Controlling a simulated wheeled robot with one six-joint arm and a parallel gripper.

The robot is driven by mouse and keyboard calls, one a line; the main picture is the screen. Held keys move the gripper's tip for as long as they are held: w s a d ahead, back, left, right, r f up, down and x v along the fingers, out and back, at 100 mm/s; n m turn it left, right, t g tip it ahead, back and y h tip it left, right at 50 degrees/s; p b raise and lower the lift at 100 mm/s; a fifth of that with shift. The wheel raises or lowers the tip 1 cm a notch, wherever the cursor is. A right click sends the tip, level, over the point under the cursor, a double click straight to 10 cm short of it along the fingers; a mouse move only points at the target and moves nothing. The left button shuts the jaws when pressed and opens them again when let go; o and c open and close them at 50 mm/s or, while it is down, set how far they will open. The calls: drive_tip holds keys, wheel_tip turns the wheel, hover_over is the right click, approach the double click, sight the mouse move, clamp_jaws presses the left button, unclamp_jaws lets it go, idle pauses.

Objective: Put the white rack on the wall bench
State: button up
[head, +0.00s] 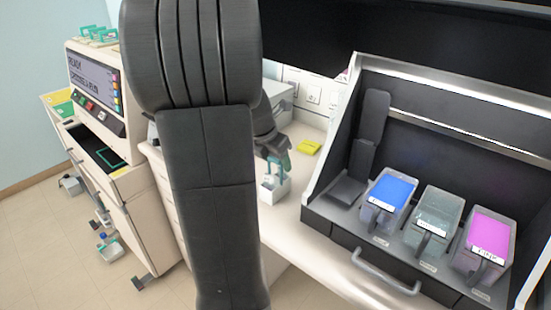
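A small white rack (273,190) shows just right of my arm, in front of the pale bench (291,215). Teal parts show at its top. My gripper (274,156) points down right above the rack, at its teal top. My black arm hides the left side of the gripper and part of the rack's surroundings. The fingers are too small and dark to tell whether they are closed on the rack. I cannot tell whether the rack rests on the bench or hangs just above it.
A staining station with blue (392,188), grey (437,218) and magenta (488,238) tubs stands at right. A yellow block (309,147) lies on the bench behind the rack. A machine with a screen (95,75) stands at left, green racks (97,35) on top.

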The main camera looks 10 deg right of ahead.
drive_tip(key=shift+o, duration=0.7)
drive_tip(key=shift+r, duration=0.1)
drive_tip(key=shift+r, duration=0.25)
drive_tip(key=v, duration=1.1)
drive_tip(key=shift+a+r+p, duration=0.2)
drive_tip(key=shift+r+p, duration=0.05)
drive_tip(key=shift+p, duration=0.15)
drive_tip(key=shift+s, duration=0.1)
